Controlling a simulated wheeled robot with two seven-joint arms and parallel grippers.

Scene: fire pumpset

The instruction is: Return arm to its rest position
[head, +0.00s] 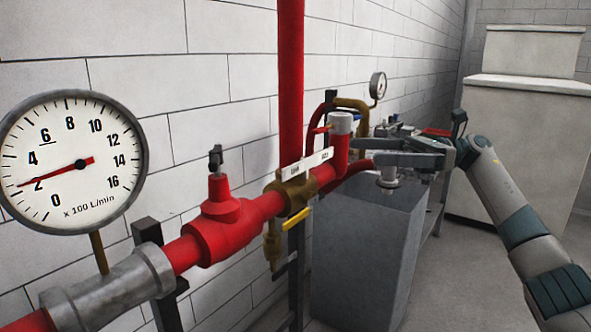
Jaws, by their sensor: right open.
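My right arm comes in from the right edge, and its gripper (384,146) points left, above the back of a grey bin. Its fingers are apart with nothing seen between them. The fingertips look close to the red pipe end with the white cap (341,123), but I cannot tell if they touch it. My left gripper does not show.
A red pipe run (226,226) with a large dial gauge (70,162), a brass valve (290,190) and a yellow lever (295,220) crosses the left side. A grey bin (362,260) stands below my gripper. A white cabinet (525,150) stands behind. Floor at the lower right is clear beside my arm.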

